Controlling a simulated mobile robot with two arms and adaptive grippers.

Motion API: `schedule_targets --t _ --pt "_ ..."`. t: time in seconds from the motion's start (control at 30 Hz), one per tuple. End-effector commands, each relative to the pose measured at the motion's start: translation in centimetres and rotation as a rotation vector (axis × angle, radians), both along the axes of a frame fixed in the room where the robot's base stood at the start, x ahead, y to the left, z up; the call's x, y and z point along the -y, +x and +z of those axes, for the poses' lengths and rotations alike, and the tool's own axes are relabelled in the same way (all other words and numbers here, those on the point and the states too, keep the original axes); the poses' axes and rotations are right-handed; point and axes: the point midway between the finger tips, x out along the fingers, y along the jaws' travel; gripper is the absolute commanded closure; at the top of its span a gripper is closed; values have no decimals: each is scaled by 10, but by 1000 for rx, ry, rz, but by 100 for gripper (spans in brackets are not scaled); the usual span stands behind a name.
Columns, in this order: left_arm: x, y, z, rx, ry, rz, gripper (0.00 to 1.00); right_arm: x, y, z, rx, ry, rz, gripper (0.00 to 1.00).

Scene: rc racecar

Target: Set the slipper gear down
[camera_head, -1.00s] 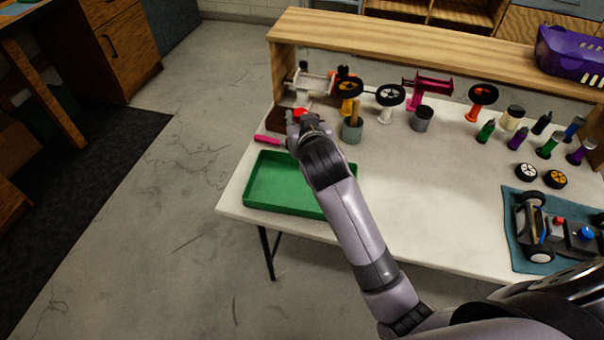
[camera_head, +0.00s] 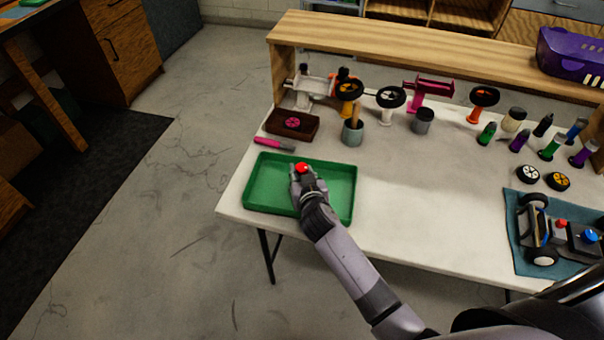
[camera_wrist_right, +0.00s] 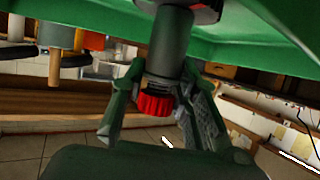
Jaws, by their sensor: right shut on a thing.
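My right gripper (camera_head: 302,177) is over the green tray (camera_head: 348,201). In the right wrist view my gripper (camera_wrist_right: 165,100) is shut on a dark shaft with a red ribbed end and a wider dark disc, which I take as the slipper gear (camera_wrist_right: 170,45). In the head view only its red end (camera_head: 302,167) shows, pointing up. The disc is at the tray side in the wrist view; I cannot tell whether it touches the tray. My left gripper is not in view.
A brown box (camera_head: 311,133) with a pink gear (camera_head: 292,123) stands behind the tray, with a pink-handled tool (camera_head: 274,144) between. Stands, wheels and bottles line the back. The car (camera_head: 540,240) lies on a blue mat (camera_head: 516,262). The middle of the table is clear.

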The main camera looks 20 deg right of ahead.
Motion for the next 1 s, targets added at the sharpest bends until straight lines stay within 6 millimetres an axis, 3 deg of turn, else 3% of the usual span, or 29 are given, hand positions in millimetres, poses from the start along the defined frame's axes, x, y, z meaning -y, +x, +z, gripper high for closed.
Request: schedule_targets --t 0.37,0.4,0.7,1.0 --pt "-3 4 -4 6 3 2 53 0 0 -5 1 1 0 100" --pt "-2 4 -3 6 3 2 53 0 0 -4 0 1 0 71" --pt "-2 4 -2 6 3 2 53 0 0 -3 0 0 0 52" --pt "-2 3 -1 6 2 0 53 0 0 -1 1 0 0 52"
